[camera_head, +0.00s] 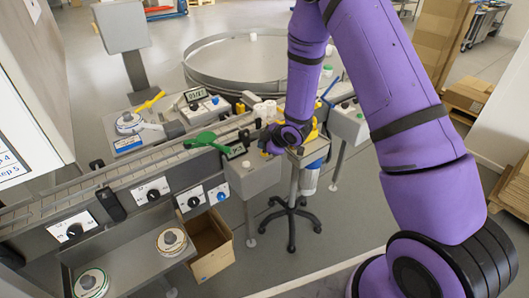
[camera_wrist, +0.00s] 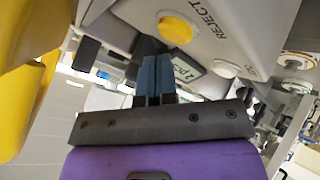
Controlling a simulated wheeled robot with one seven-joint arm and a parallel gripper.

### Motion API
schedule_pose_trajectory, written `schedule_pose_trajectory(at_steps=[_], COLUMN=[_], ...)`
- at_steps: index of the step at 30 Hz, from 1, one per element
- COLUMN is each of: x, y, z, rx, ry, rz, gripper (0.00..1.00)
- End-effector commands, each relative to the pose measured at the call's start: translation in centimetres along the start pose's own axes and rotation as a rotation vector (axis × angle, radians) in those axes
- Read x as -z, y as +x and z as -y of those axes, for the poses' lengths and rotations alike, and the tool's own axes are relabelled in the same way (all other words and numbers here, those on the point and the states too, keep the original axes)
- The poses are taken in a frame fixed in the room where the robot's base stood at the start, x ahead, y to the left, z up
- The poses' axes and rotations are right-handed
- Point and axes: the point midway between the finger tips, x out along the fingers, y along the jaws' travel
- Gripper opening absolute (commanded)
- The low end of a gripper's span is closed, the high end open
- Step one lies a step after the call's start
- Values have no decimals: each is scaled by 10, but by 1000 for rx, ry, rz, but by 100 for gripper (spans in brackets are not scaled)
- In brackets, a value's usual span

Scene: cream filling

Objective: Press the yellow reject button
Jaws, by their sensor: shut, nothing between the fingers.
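In the wrist view, the round yellow reject button (camera_wrist: 175,27) sits on a pale grey box face beside the printed word REJECT. My gripper (camera_wrist: 155,75) is shut and empty, with its blue-grey fingers together. The fingertips appear just below the button in that picture; I cannot tell the exact gap, but no contact shows. In the head view, my gripper (camera_head: 270,146) is at the grey control box (camera_head: 254,178) beside the conveyor.
A white button (camera_wrist: 225,69) is on the same face, and a small display (camera_wrist: 187,71) lies close to the fingers. A large yellow part (camera_wrist: 22,95) fills the wrist view's left. The conveyor (camera_head: 120,175) runs leftward, with a green scoop (camera_head: 205,140) near the box.

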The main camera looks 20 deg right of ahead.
Motion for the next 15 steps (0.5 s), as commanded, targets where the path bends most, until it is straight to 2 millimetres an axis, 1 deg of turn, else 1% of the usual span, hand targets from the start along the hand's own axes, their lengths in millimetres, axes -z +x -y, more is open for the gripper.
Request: schedule_pose_trajectory(at_steps=[1,15], x=[-3,-5], y=[2,4], z=[5,9], rx=[9,14], ry=[6,11], rz=[3,5], gripper=[0,0])
